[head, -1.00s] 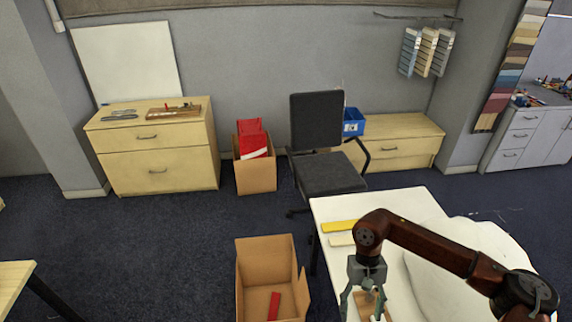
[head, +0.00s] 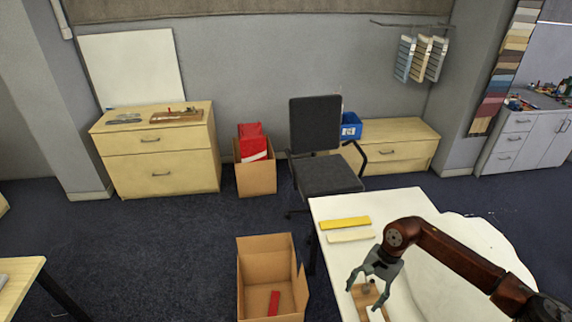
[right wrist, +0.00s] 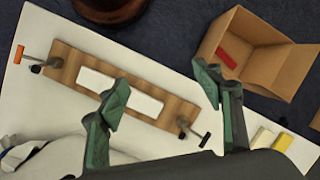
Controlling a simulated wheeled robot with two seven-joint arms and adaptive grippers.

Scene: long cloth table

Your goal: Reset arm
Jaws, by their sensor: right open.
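My right gripper (head: 367,286) is open and empty above the white table (head: 330,210) in the head view. Its two fingers (right wrist: 165,105) stand wide apart in the right wrist view. Below it lies a wooden board (head: 370,302) with a clamp at each end; the board also shows in the right wrist view (right wrist: 68,68), with white pieces on it. My left gripper is not in view.
An open cardboard box (head: 262,252) with a red piece (head: 274,303) inside stands on the floor left of the table. A yellow bar (head: 345,223) and a cream bar (head: 351,236) lie at the table's far left corner. A dark chair (head: 325,170) stands behind.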

